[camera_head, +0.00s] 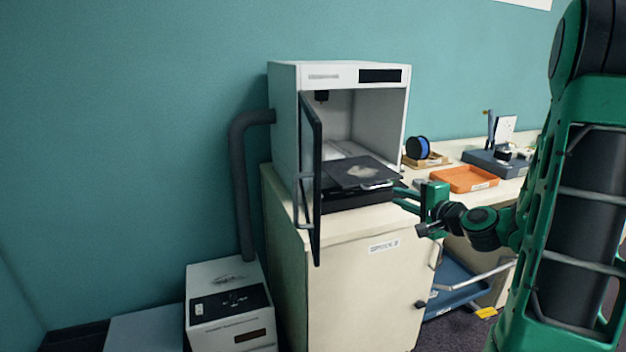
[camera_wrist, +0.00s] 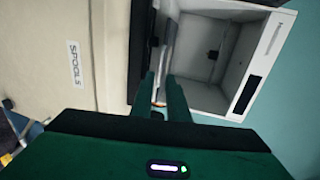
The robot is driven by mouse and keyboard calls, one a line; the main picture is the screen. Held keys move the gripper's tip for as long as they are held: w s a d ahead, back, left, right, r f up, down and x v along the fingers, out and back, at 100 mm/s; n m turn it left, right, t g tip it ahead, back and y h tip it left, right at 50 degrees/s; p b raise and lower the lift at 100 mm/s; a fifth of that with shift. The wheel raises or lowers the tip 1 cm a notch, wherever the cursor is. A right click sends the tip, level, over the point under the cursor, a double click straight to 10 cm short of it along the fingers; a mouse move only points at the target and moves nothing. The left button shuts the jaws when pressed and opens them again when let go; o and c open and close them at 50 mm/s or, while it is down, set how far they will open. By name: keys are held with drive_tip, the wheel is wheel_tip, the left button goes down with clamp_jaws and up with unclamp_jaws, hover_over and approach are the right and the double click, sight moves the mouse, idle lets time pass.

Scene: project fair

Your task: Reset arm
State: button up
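My gripper (camera_head: 398,197) is at the right front of a white enclosed machine (camera_head: 285,110), just outside its opening. Its two green fingers (camera_wrist: 160,92) are apart in the wrist view, with a visible gap between them. A thin dark plate (camera_head: 350,172) with a pale patch lies tilted over a black bed (camera_head: 345,199) inside the machine. The fingertips are close to the plate's right front corner. I cannot tell whether they touch it. My arm reaches in from the right of the head view.
The machine's dark door (camera_head: 311,185) stands open at the left. The cream cabinet (camera_head: 350,280) beneath has a label. To the right are an orange tray (camera_head: 464,180), a blue-and-black spool (camera_head: 417,147) and a dark blue box (camera_head: 490,165). A white box (camera_head: 230,325) stands at lower left.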

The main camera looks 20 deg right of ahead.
drive_tip(key=shift+a, duration=0.1)
drive_tip(key=s+a+f+n+g+y, duration=0.2)
drive_tip(key=s+a+f+n+g, duration=0.4)
drive_tip(key=s+a+n+g, duration=0.15)
drive_tip(key=s+d+n+g+h, duration=0.1)
drive_tip(key=s+g, duration=0.7)
drive_tip(key=s, duration=1.8)
drive_tip(key=shift+s+d+r+n+h, duration=0.15)
drive_tip(key=shift+s+r+n+h, duration=0.25)
drive_tip(key=shift+n+h, duration=0.65)
drive_tip(key=shift+w+y, duration=0.1)
drive_tip(key=shift+y, duration=0.15)
drive_tip(key=shift+w+f, duration=0.25)
drive_tip(key=shift+w, duration=0.35)
